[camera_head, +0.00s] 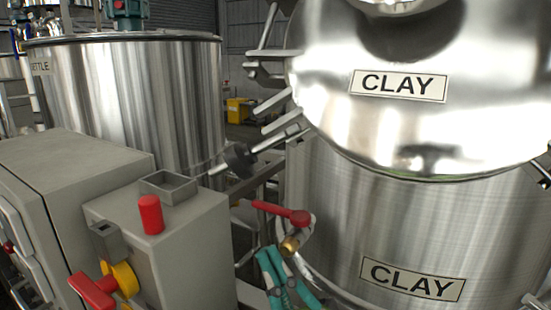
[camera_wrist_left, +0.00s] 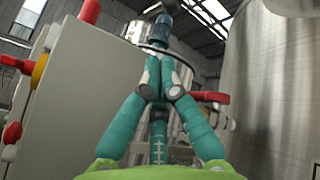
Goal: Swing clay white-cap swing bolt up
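The clay tank (camera_head: 330,215) stands at the right under a shiny domed lid (camera_head: 440,115). Several silver swing bolts (camera_head: 283,115) fan out from its left rim. I cannot make out a white cap for sure. My left gripper (camera_head: 270,255) has teal fingers and is low beside the tank, below the bolts and apart from them. In the left wrist view its fingers (camera_wrist_left: 163,70) point up and are drawn together, with nothing visible between them. My right gripper is not in view.
A red valve handle (camera_head: 283,212) with a brass end (camera_head: 289,245) is close to my left gripper. A grey control box (camera_head: 170,240) with a red button and a red-yellow switch stands left of it. A steel kettle (camera_head: 130,95) stands behind. The gap between box and tank is narrow.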

